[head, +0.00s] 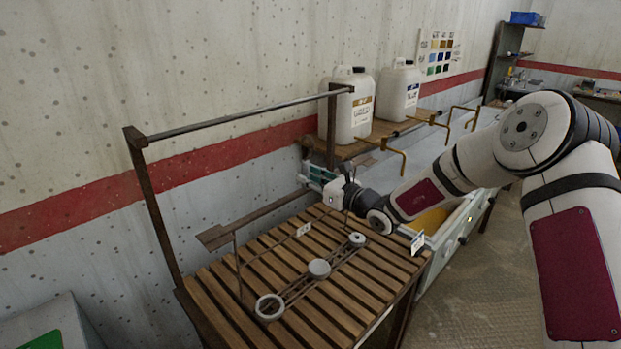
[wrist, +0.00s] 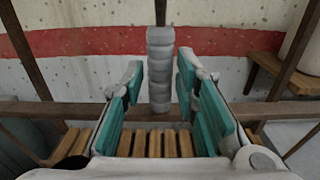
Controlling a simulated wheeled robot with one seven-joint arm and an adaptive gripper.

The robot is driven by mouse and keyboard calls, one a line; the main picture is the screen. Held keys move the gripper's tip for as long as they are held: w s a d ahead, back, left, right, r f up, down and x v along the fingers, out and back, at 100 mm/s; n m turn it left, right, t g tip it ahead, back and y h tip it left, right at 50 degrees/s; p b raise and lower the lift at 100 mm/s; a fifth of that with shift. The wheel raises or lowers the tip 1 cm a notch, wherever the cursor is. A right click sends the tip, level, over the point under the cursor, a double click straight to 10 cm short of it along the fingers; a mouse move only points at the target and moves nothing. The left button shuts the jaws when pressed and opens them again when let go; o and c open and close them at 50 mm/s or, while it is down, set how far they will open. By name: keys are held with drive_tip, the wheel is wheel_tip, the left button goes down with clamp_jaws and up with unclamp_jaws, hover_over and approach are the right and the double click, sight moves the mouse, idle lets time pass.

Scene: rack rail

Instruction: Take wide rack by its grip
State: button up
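The wide rack appears to be the brown frame with a long flat bar (head: 252,217) and thin legs over the slatted table in the head view. In the wrist view a long brown bar (wrist: 70,112) crosses below a grey ribbed upright grip (wrist: 160,60), with a dark rod above it. My gripper (head: 318,173) is at the rack's far end in the head view and hides the grip there. In the wrist view my gripper (wrist: 160,88) is open, its teal fingers on either side of the grip with gaps visible. Whether the bar and grip are joined is unclear.
The slatted wooden table (head: 335,318) carries a low piece with a ring (head: 269,306) and round discs. A tall post-and-rail frame (head: 245,117) stands behind. Two white canisters (head: 349,110) sit on a shelf with brass hooks (head: 393,152). A trough with yellow contents (head: 432,219) lies right.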

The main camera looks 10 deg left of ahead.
sight(308, 164)
clamp_jaws()
drive_tip(key=shift+r+p, duration=0.6)
drive_tip(key=shift+r, duration=1.15)
drive_tip(key=p+v, duration=0.4)
drive_tip(key=v, duration=0.5)
idle(0.4)
